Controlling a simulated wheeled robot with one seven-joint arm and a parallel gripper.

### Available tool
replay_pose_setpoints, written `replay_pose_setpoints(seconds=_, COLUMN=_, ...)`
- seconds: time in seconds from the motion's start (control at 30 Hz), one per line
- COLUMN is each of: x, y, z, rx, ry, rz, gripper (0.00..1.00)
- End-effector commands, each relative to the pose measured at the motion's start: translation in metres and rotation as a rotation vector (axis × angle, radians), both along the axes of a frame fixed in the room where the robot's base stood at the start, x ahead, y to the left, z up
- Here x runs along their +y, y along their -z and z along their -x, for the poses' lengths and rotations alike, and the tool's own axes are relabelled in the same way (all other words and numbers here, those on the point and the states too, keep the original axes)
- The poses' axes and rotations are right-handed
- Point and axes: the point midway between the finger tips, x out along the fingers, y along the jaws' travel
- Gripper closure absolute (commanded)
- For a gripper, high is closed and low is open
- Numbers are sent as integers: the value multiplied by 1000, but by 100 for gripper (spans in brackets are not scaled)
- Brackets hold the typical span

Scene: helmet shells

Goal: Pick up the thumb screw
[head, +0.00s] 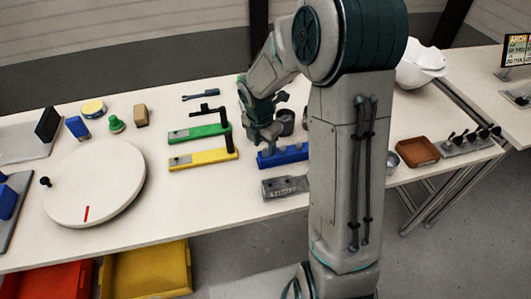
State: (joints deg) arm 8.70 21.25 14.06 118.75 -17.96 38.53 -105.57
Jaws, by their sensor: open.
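I cannot make out the thumb screw for certain. Several small dark knobbed pieces (472,134) stand in a row on a grey holder at the right of the table, and they may be screws. My gripper (265,140) is open and points down at the middle of the table, just above or behind a blue block (283,157). I see nothing clearly held in it. My arm hides part of the blue block and the table behind it, and the fingertips are small and dark here.
Green (197,133) and yellow (203,159) fixtures with dark handles lie left of my gripper. A grey block (284,187) lies in front. A brown tray (417,152) sits at right, a white helmet shell (420,66) behind. A white turntable (95,183) fills the left.

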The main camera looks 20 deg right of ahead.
Motion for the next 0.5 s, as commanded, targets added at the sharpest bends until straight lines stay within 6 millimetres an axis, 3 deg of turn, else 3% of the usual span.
replay_pose_setpoints(seconds=0.13, x=-2, y=18, z=-1, rx=2, ry=-1, rz=0, gripper=54)
replay_pose_setpoints(seconds=0.4, x=-2, y=22, z=-2, rx=0, ry=0, rz=0, gripper=54)
replay_pose_setpoints(seconds=0.43, x=-2, y=22, z=-2, rx=0, ry=0, rz=0, gripper=57)
replay_pose_setpoints(seconds=0.5, x=-2, y=22, z=-1, rx=0, ry=0, rz=0, gripper=76)
